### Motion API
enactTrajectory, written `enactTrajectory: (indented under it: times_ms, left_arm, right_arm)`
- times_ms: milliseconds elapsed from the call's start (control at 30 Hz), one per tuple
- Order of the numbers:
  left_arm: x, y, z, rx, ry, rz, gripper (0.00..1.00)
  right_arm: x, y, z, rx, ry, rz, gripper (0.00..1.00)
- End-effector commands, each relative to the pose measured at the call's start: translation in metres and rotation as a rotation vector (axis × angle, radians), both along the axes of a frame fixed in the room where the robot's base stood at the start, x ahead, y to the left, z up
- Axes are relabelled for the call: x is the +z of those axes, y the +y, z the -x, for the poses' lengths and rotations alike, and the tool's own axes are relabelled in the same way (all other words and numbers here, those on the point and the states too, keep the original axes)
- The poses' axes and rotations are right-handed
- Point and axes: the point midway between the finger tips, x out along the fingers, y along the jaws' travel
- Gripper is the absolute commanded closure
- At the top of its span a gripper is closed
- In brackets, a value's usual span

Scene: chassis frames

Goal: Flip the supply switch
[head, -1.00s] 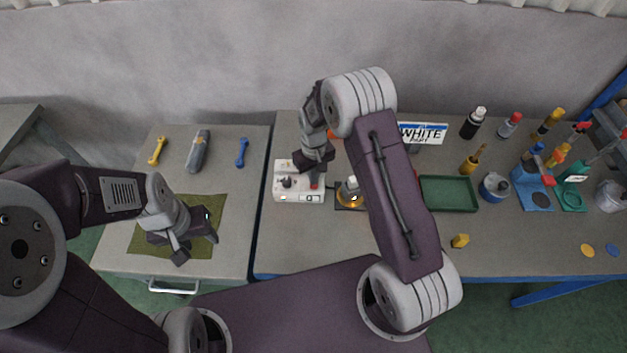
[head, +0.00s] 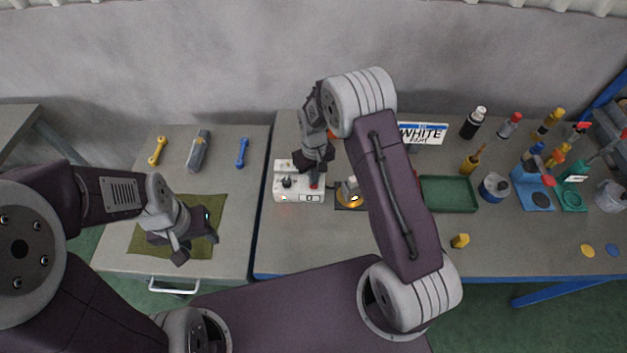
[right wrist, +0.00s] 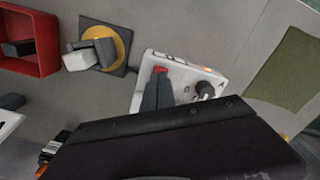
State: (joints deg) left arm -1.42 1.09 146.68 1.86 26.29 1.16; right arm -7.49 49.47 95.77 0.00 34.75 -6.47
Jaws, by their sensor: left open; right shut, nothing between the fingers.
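The supply box (head: 285,194) is a white unit on the left part of the right-hand table, with a dark knob (head: 287,182) and a small red switch (head: 314,186) on top. It also shows in the right wrist view (right wrist: 207,77), with the red switch (right wrist: 160,70) right at my fingertips. My right gripper (head: 314,180) is shut and empty, its tips down at the red switch; whether they touch it I cannot tell. My left gripper (head: 197,248) is open and empty above the green mat on the left table.
Beside the box is a yellow round piece on a dark pad (head: 350,203). The green mat (head: 205,211), two wrenches and a grey tool (head: 198,150) lie on the left table.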

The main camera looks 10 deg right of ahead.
Motion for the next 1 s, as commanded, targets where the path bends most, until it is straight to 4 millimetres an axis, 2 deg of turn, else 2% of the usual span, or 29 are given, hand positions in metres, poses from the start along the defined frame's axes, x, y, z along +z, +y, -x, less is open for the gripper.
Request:
enactTrajectory:
  times_ms: [1000]
  left_arm:
    - [-0.008, 0.000, 0.000, 0.000, 0.000, 0.000, 0.52]
  right_arm:
    - [-0.011, 0.000, 0.000, 0.000, 0.000, 0.000, 1.00]
